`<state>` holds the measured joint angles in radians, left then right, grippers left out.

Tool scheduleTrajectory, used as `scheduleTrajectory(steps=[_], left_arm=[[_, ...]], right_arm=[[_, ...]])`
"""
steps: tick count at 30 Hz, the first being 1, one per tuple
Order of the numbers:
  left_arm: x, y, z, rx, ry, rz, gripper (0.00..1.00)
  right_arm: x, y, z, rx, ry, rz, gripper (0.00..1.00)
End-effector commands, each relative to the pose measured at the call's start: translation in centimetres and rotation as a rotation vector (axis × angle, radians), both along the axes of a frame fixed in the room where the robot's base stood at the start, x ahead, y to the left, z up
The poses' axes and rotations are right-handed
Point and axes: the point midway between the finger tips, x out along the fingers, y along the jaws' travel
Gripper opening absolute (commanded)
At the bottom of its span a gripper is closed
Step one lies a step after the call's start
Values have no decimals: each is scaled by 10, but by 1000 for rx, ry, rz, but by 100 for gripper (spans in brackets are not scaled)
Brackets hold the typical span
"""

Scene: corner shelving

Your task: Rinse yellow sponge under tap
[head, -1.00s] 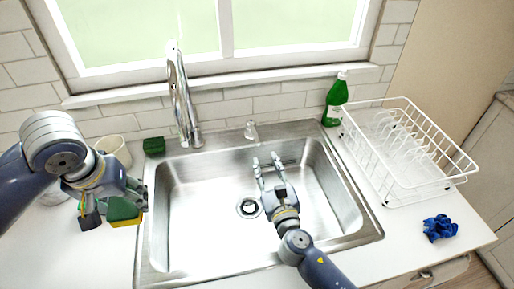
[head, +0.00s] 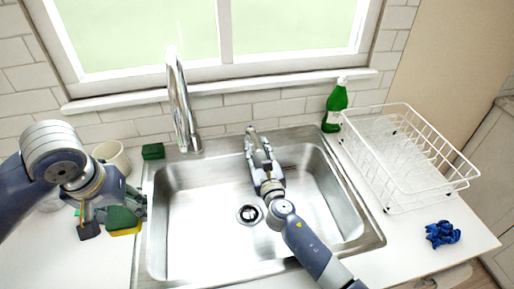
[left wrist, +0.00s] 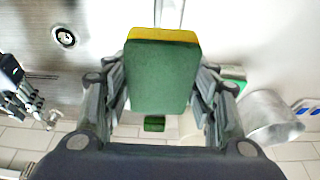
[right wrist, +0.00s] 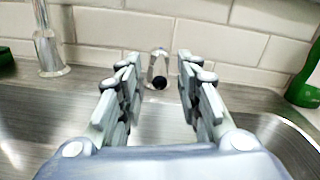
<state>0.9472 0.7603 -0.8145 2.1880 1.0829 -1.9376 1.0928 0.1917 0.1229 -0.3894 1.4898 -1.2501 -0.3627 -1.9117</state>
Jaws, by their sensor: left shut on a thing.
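The yellow sponge (head: 122,218), with a green scouring side, is shut in my left gripper (left wrist: 160,85), over the counter just left of the sink. Its green face and yellow edge show between the fingers in the left wrist view (left wrist: 161,75). The tall chrome tap (head: 182,105) stands behind the sink (head: 200,245); no water shows in the basin. My right gripper (right wrist: 158,85) is open over the back of the sink. The small silver tap lever (right wrist: 158,65) shows between and beyond its fingers; contact cannot be told. In the head view the right hand covers that lever.
A dark green block (head: 153,151) and a white mug (head: 112,155) stand left of the tap. A green bottle (head: 336,108), a white dish rack (head: 425,195) and a crumpled blue cloth (head: 442,234) are on the right. The basin's front is partly crossed by my right arm.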

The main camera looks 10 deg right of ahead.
Motion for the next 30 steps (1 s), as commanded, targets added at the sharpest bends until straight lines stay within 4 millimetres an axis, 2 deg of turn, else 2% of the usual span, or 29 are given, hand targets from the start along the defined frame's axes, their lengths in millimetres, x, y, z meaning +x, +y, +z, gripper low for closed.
scheduleTrajectory(steps=[6, 13, 14, 18, 30], left_arm=[[0, 0, -1, 0, 0, 0, 31], [0, 0, -1, 0, 0, 0, 31], [0, 0, -1, 0, 0, 0, 31], [0, 0, -1, 0, 0, 0, 31], [0, 0, 1, 0, 0, 0, 31]], right_arm=[[11, 0, 0, 1, 0, -1, 32], [12, 0, 0, 1, 0, 0, 32], [12, 0, 0, 1, 0, 0, 30], [11, 0, 0, 0, 0, 0, 0], [12, -3, 1, -5, -2, 21, 0]])
